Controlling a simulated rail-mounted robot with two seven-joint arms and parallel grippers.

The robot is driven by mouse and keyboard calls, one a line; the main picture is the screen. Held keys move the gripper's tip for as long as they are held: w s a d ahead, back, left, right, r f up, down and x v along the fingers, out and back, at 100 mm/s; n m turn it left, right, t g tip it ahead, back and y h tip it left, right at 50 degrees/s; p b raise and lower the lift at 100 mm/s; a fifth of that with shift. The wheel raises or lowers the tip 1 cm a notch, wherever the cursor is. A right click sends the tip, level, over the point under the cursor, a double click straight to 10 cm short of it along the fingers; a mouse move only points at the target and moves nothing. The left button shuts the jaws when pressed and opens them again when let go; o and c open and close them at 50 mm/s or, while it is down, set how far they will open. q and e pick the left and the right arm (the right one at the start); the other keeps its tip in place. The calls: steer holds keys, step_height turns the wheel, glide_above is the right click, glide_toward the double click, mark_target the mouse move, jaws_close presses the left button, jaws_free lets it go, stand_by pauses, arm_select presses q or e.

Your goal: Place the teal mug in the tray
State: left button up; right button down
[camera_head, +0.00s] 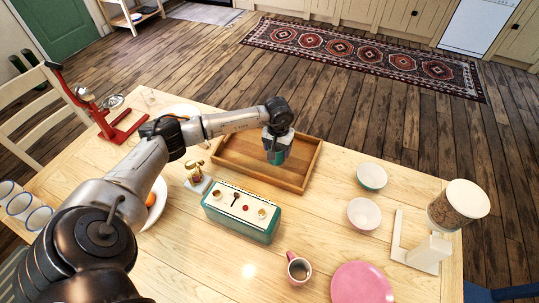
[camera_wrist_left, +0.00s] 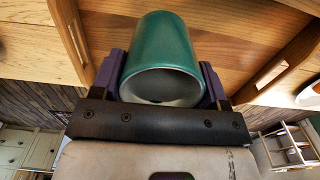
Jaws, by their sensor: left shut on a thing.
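The teal mug (camera_head: 277,157) is in my left gripper (camera_head: 277,148), over the wooden tray (camera_head: 233,167) in the head view. In the left wrist view the mug (camera_wrist_left: 163,45) sits between the two purple fingers of the left gripper (camera_wrist_left: 160,80), which are shut on it. The mug's pale open mouth faces the wrist camera. The tray's boards and rim (camera_wrist_left: 290,60) show behind the mug in that view. I cannot tell whether the mug's base touches the tray floor. The rest of the tray that shows is empty. My right gripper is not in view.
A teal box (camera_head: 240,222) stands just in front of the tray. Two bowls (camera_head: 371,176) (camera_head: 364,213), a pink mug (camera_head: 298,268), a pink plate (camera_head: 362,284) and a jar (camera_head: 457,205) are to the right. A red stand (camera_head: 112,130) is at the left.

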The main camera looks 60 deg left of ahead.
arm_select(q)
steer(key=shift+s+a+f, duration=0.4)
steer(key=shift+a+f, duration=0.05)
steer(key=shift+a, duration=0.2)
steer(key=shift+s+a+f, duration=0.4)
steer(key=shift+a, duration=0.2)
steer(key=shift+f, duration=1.95)
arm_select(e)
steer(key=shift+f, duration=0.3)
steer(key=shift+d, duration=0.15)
arm_select(q)
steer(key=shift+f+b, duration=0.1)
steer(key=shift+b, duration=0.2)
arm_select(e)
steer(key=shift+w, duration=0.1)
arm_select(q)
steer(key=shift+f, duration=0.15)
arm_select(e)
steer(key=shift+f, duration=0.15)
arm_select(q)
steer(key=o, duration=1)
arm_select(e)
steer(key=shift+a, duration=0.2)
